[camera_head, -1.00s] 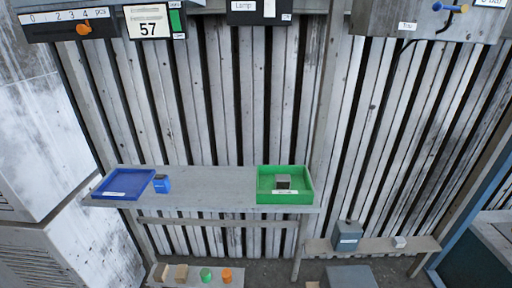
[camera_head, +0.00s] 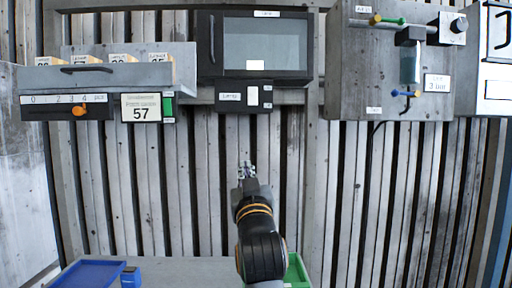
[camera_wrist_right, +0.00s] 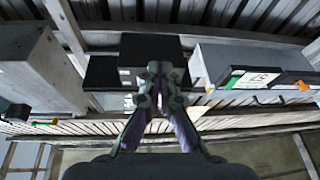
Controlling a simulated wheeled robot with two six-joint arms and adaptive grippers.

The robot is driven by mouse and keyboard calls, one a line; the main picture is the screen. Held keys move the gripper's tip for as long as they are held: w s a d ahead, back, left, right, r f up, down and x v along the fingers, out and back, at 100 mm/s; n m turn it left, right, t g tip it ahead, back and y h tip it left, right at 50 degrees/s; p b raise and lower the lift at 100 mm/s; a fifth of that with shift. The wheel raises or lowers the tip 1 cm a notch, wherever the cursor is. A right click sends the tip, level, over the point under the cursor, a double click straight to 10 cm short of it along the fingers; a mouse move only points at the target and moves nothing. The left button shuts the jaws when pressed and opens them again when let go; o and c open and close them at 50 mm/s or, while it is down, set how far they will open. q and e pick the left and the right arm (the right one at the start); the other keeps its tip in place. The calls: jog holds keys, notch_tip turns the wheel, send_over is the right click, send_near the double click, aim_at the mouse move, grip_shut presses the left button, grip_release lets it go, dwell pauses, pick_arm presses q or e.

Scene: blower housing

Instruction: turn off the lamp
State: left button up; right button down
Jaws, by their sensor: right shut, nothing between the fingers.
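The lamp switch box (camera_head: 243,96) is a small black box with a label on its left part, probably reading Lamp. A white rocker (camera_head: 252,95) sits on its face, right of the label. It hangs under a black windowed cabinet (camera_head: 264,47). I cannot make out a lamp itself. My right gripper (camera_head: 246,167) is shut and empty, pointing up, below the switch box in the head view and apart from it in that picture. In the right wrist view the shut fingers (camera_wrist_right: 159,72) show in front of dark boxes. My left gripper is not in view.
A drawer unit (camera_head: 113,77) and a panel reading 57 (camera_head: 141,107) are at the left. A grey box (camera_head: 391,60) with valves and a knob is at the right. A shelf below holds a blue tray (camera_head: 88,274) and a green tray (camera_head: 297,272), partly behind my arm.

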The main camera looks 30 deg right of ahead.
aim_at(256, 102)
jog(key=s+r+m+h, duration=0.2)
jog(key=s+r+h, duration=0.1)
jog(key=r, duration=0.6)
jog(key=shift+s+d+r+t+h, duration=0.2)
jog(key=shift+s+r+t+h, duration=0.2)
jog(key=shift+s, duration=0.4)
jog(key=p+x, duration=0.1)
jog(key=x, duration=0.3)
jog(key=f+p+x, duration=0.1)
jog(key=p+x, duration=0.1)
jog(key=x, duration=0.2)
jog(key=w+p+x, duration=0.1)
jog(key=p+x, duration=0.1)
jog(key=x, duration=0.2)
jog(key=shift+w+d+f, duration=0.15)
jog(key=shift+d+f, duration=0.2)
jog(key=shift+w+d+f, duration=0.2)
jog(key=shift+w+d, duration=0.1)
jog(key=shift+w, duration=0.1)
jog(key=shift+a, duration=0.1)
